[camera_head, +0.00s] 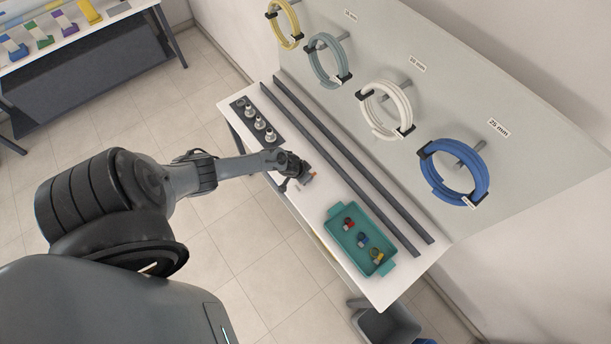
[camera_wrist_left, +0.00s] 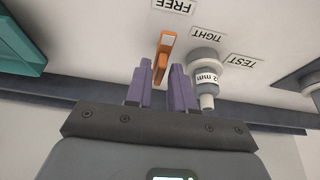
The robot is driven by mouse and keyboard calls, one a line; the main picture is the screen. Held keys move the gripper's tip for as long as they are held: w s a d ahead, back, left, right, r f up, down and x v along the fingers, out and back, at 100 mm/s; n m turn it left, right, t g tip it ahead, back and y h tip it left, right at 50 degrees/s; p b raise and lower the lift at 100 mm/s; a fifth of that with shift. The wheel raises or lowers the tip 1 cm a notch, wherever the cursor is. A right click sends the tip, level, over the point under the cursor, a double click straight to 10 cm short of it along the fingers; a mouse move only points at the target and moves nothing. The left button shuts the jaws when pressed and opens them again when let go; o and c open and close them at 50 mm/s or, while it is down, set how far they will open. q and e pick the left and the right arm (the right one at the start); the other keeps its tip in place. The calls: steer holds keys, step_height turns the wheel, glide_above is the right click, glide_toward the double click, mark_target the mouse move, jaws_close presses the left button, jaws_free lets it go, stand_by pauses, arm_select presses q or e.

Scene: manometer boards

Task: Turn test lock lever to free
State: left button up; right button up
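The orange lever (camera_wrist_left: 163,55) shows in the left wrist view, a narrow bar running nearly upright in the picture. Its upper end lies below the FREE label (camera_wrist_left: 173,5). The TIGHT label (camera_wrist_left: 208,35) and the TEST label (camera_wrist_left: 246,62) lie to its right. My left gripper (camera_wrist_left: 162,72) is open, with one finger on each side of the lever's lower part; I cannot tell whether either touches it. In the head view my left gripper (camera_head: 298,172) is over the white bench, with a small orange spot beside it. My right gripper is not in view.
A grey fitting marked mm (camera_wrist_left: 207,75) stands close right of the fingers. In the head view, dark rails (camera_head: 345,165) run along the white bench (camera_head: 300,200). A teal tray (camera_head: 340,237) holds coloured parts, and coiled hoses hang on the board behind.

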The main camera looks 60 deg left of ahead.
arm_select(q)
steer(key=shift+o, duration=0.8)
steer(key=shift+r, duration=0.1)
steer(key=shift+s+r, duration=0.15)
steer(key=shift+r, duration=0.1)
steer(key=p+v, duration=0.3)
steer(key=v, duration=0.7)
